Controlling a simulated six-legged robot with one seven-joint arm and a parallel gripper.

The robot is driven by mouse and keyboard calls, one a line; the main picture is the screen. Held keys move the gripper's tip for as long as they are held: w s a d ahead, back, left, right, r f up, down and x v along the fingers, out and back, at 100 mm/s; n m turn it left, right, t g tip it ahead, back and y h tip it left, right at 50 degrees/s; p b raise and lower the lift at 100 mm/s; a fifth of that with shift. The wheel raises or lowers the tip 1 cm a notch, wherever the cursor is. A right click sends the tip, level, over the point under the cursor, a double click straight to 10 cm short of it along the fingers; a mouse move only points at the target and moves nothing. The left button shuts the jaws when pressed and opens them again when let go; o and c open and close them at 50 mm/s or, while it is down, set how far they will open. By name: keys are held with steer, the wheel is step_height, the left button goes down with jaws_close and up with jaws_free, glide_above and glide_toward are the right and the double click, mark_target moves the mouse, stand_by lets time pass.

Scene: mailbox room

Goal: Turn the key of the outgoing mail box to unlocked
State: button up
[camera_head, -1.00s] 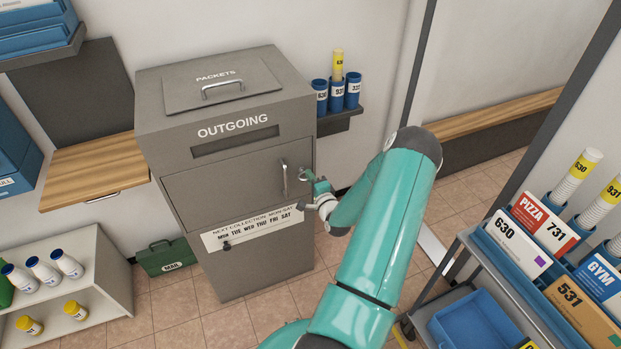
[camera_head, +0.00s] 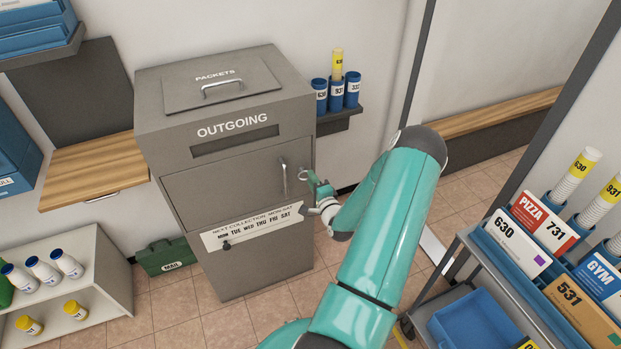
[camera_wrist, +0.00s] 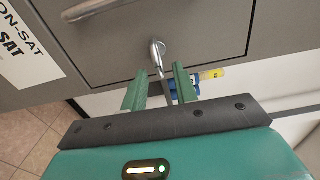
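The grey outgoing mail box (camera_head: 225,275) stands against the wall, its front door (camera_head: 225,185) closed. My gripper (camera_wrist: 160,74) is open. In the head view my gripper (camera_head: 318,188) is close to the box's right front edge. I cannot tell the lock's state.
A wall shelf with blue and yellow tubes (camera_head: 337,92) is right of the box. A cart with labelled parcels (camera_head: 520,245) stands at the right. A low shelf with bottles (camera_head: 80,290) and a green case (camera_head: 165,258) are at the left.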

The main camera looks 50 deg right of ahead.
steer(key=v, duration=1.1)
steer(key=shift+s+a, duration=0.2)
steer(key=shift+s, duration=0.15)
steer(key=w+a+r+n+g+y, duration=0.2)
steer(key=w+a+r+n+g, duration=0.15)
steer(key=w+r+n, duration=0.3)
steer(key=w+a+r+n+g+y, duration=0.2)
steer(key=w+a+r+n, duration=0.2)
steer(key=w+r+n, duration=0.3)
steer(key=w+a+r+n+g, duration=0.1)
steer(key=w+a+r+n, duration=0.15)
steer(key=a+r, duration=0.45)
steer(key=s+a+r+n+g+y, duration=0.1)
steer(key=s+a+r+n, duration=0.15)
steer(key=a+r, duration=0.4)
steer(key=s+a+r+n+g+y, duration=0.1)
steer(key=s+a+r, duration=0.2)
steer(key=a, duration=0.6)
steer(key=s+a+r+n+g+y, duration=0.1)
steer(key=s+a+r+n+y, duration=0.2)
steer(key=s+a, duration=0.8)
steer(key=shift+a+r+n, duration=0.6)
steer(key=shift+r+n, duration=0.05)
steer(key=shift+n, duration=0.3)
